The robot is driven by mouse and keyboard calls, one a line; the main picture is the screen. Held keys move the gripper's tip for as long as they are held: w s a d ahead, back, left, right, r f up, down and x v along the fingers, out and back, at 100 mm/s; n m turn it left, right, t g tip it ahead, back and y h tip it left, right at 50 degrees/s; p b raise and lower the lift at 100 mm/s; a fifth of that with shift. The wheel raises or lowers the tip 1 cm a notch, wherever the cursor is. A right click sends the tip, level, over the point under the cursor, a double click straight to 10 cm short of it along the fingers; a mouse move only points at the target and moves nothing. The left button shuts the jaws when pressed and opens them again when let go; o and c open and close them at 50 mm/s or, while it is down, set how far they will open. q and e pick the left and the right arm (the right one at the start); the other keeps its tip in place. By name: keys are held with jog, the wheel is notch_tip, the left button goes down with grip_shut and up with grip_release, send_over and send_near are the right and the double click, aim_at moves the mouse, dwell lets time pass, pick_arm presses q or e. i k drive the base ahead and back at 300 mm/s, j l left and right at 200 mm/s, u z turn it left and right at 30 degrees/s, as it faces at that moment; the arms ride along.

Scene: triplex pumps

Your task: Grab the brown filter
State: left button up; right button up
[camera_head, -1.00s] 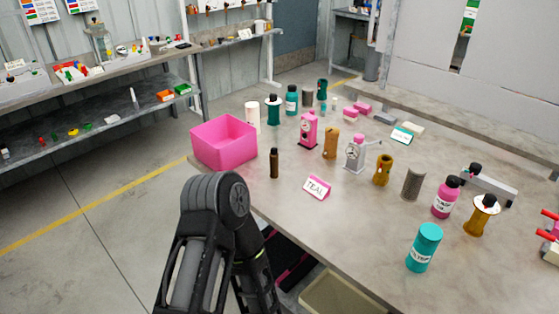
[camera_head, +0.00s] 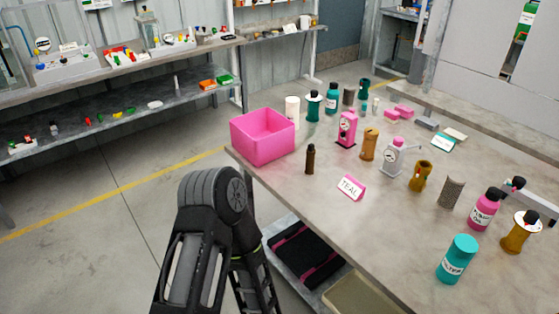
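Several brown things stand on the grey table (camera_head: 405,240), and I cannot tell for certain which is the brown filter. A tan-brown cylinder (camera_head: 369,145) stands upright near the middle. A thin dark brown bottle (camera_head: 311,159) stands left of it, by the pink bin. A golden-brown part with openings (camera_head: 420,176) stands to its right. An amber piece with a white flanged top (camera_head: 519,234) stands at the far right. A teal cylinder (camera_head: 457,260) near the front edge carries a label. One black arm of mine shows at the lower left; neither gripper is in view.
An open pink bin (camera_head: 263,138) stands at the table's left corner. Pink (camera_head: 347,128) and grey (camera_head: 393,156) pumps and a pink bottle (camera_head: 485,209) stand among the parts. Shelves (camera_head: 110,125) line the left wall.

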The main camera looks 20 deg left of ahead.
aim_at(310, 152)
jog(key=u, duration=1.6)
jog(key=i, duration=0.7)
